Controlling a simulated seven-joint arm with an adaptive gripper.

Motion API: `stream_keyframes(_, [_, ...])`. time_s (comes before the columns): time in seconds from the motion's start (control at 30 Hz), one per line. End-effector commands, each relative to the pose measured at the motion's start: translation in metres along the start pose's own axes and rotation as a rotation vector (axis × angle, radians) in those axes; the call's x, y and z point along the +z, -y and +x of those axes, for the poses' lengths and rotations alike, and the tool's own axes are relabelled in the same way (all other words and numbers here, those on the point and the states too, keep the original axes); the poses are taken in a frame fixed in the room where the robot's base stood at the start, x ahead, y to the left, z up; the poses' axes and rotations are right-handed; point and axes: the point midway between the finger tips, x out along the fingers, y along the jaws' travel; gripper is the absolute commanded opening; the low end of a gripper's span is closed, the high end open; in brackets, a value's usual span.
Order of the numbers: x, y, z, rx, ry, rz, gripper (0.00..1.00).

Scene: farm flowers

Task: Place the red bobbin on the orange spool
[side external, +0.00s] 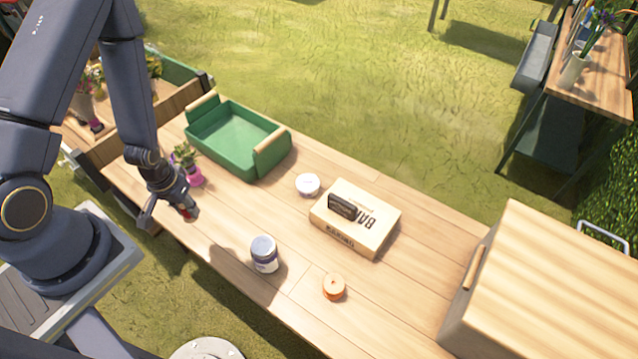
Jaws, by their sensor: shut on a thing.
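My gripper (172,203) is at the left end of the wooden table, pointing down. It is shut on the red bobbin (189,213), a small dark red piece between the fingertips, low over the table; I cannot tell if it touches the wood. The fingers hide part of it. The orange spool (334,287) stands on the table near the front edge, right of the middle, well to the right of my gripper. Nothing sits on top of it.
A jar (264,254) stands between my gripper and the spool. A wooden box (354,219) with a dark block (343,206) on it, a white round tin (307,185), a green tray (229,143) and a pink-potted plant (188,168) are farther back. A large wooden box (560,290) fills the right end.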

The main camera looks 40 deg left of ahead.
Motion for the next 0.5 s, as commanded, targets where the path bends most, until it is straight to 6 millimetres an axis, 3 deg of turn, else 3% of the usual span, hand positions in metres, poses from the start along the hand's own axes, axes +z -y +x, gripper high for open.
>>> stream_keyframes(0.23, [0.012, -0.011, -0.004, 0.028, -0.001, 0.221, 0.00])
stream_keyframes(0.37, [0.010, -0.042, -0.008, 0.057, -0.004, 0.463, 0.00])
stream_keyframes(0.5, [0.013, -0.087, -0.016, 0.093, -0.005, 0.760, 0.00])
